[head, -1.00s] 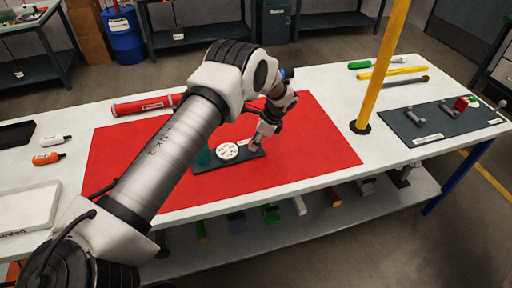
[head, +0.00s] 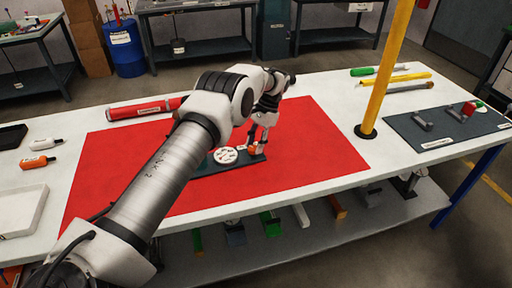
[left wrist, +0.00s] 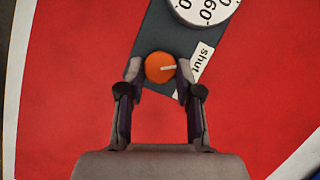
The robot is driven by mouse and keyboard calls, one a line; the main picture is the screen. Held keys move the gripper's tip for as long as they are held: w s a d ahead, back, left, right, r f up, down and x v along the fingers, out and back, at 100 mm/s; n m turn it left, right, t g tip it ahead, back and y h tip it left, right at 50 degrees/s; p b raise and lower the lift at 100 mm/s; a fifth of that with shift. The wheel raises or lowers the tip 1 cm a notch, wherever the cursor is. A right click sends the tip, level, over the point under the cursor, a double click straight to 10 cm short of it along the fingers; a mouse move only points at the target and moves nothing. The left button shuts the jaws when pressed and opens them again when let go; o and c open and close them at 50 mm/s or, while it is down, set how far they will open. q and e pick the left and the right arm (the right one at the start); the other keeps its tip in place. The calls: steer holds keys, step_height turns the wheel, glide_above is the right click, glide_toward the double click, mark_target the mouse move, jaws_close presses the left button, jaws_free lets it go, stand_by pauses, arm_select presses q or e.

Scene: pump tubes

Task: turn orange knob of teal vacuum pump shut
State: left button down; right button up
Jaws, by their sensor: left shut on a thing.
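The vacuum pump has a dark base plate (head: 205,170), with a teal body mostly hidden behind my arm in the head view. A white round dial (head: 225,156) sits on the plate and is partly seen in the left wrist view (left wrist: 206,8). The orange knob (left wrist: 159,68) is at the plate's end; its white mark points right, roughly toward the "shut" label (left wrist: 201,62). My left gripper (left wrist: 160,72) is shut on the knob, one finger on each side; in the head view the gripper (head: 258,149) stands above it. My right gripper is not in view.
The pump rests on a red mat (head: 310,150) on a white table. A yellow post (head: 387,70) rises at the right. A dark board (head: 450,128) lies beyond it. A red tube (head: 140,109) lies behind my left arm. The mat around the pump is clear.

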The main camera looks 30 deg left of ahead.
mark_target(255, 146)
arm_select(q)
steer(key=shift+s+f+n+h+b, duration=0.15)
steer(key=shift+n+h+b, duration=0.1)
steer(key=shift+n, duration=0.35)
steer(key=shift+w+f+n+h+b, duration=0.1)
steer(key=shift+n+h, duration=0.15)
steer(key=shift+n, duration=0.35)
steer(key=shift+a, duration=0.1)
steer(key=c, duration=0.8)
jaws_free()
steer(key=shift+o, duration=0.2)
steer(key=shift+r, duration=0.2)
step_height(255, 146, up, 10)
steer(key=shift+f, duration=0.1)
